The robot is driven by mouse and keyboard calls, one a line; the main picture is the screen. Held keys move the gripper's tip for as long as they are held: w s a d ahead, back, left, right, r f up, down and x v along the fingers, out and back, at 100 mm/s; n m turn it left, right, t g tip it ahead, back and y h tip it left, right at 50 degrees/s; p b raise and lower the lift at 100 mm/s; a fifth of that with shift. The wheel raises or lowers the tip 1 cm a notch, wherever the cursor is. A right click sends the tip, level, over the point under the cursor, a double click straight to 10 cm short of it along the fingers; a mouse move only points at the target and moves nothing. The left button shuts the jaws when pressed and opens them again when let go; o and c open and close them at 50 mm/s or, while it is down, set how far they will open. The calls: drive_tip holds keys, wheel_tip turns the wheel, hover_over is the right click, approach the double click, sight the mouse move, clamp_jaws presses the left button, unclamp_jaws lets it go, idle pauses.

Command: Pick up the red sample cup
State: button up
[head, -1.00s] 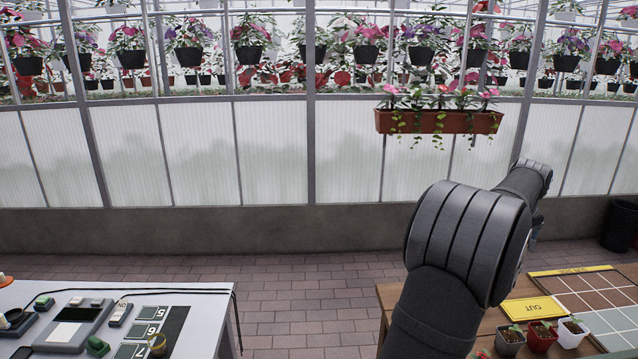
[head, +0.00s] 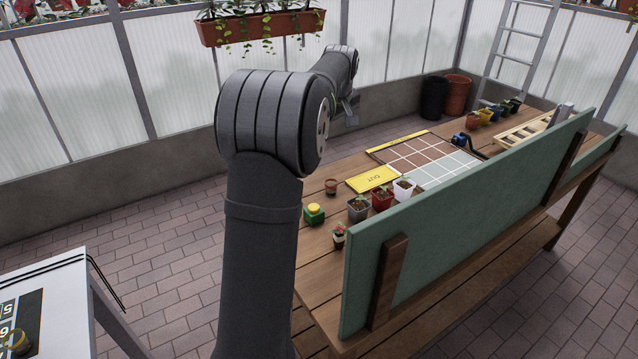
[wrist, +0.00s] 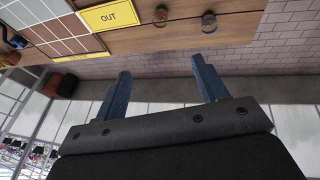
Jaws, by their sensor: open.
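A red cup (head: 382,198) with a small seedling stands on the wooden bench in the head view, between a grey cup (head: 359,207) and a white cup (head: 404,188). Another red cup (head: 473,122) stands in a row at the bench's far end. I cannot tell which is the sample cup. My gripper (wrist: 161,66) is open and empty in the wrist view, its fingers apart beyond the bench edge. In the head view my arm largely hides it. A small reddish-brown pot (wrist: 160,15) and a dark-topped small container (wrist: 209,22) show in the wrist view.
A yellow OUT card (head: 373,179) and a tiled grid (head: 420,160) lie on the bench. A green-and-yellow button box (head: 314,214) sits near its left edge. A green panel (head: 460,215) stands along the near side. A planter (head: 262,27) hangs above.

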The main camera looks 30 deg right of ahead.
drive_tip(key=w+f+n+g, duration=0.2)
drive_tip(key=w+f+n, duration=0.4)
drive_tip(key=f+n, duration=0.1)
drive_tip(key=n+g+h, duration=0.2)
drive_tip(key=n, duration=0.6)
approach(330, 184)
drive_tip(key=f, duration=0.1)
drive_tip(key=s+d+f, duration=0.1)
drive_tip(key=f, duration=0.1)
drive_tip(key=shift+s+d, duration=0.15)
drive_tip(key=shift+s, duration=0.1)
drive_tip(key=shift+a+x, duration=0.1)
drive_tip(key=shift+x, duration=1.25)
drive_tip(key=shift+a+x, duration=0.15)
drive_tip(key=shift+x, duration=1.2)
drive_tip(key=shift+s+f, duration=0.1)
drive_tip(key=shift+c, duration=0.5)
drive_tip(key=c, duration=1.1)
drive_tip(key=shift+o, duration=0.2)
